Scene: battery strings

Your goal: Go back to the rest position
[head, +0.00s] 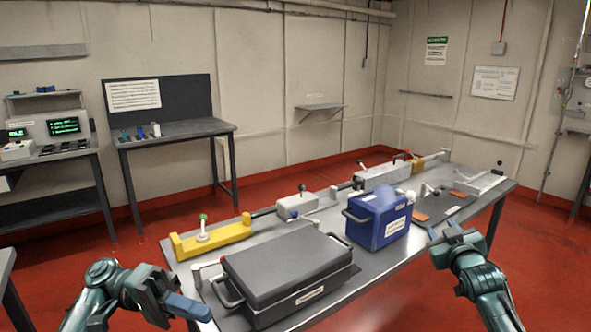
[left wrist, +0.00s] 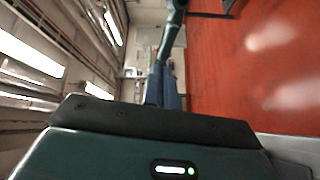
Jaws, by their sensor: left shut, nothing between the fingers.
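My left gripper (head: 190,308) is in the lower left of the head view, off the table's near left side. Its blue-grey fingers are together, with nothing between them. In the left wrist view the shut fingers (left wrist: 163,88) point away from the camera, with red floor beside them. My right gripper (head: 443,229) is at the right of the head view, by the table's near right edge. Its two fingertips look apart and nothing shows between them. Neither gripper touches anything that I can see.
A metal table (head: 370,262) lies between my arms. It bears a dark grey case (head: 285,262), a blue box (head: 378,218), a yellow block (head: 210,238) and grey units. Benches (head: 180,130) stand along the back left wall. Red floor (head: 60,255) is open at left.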

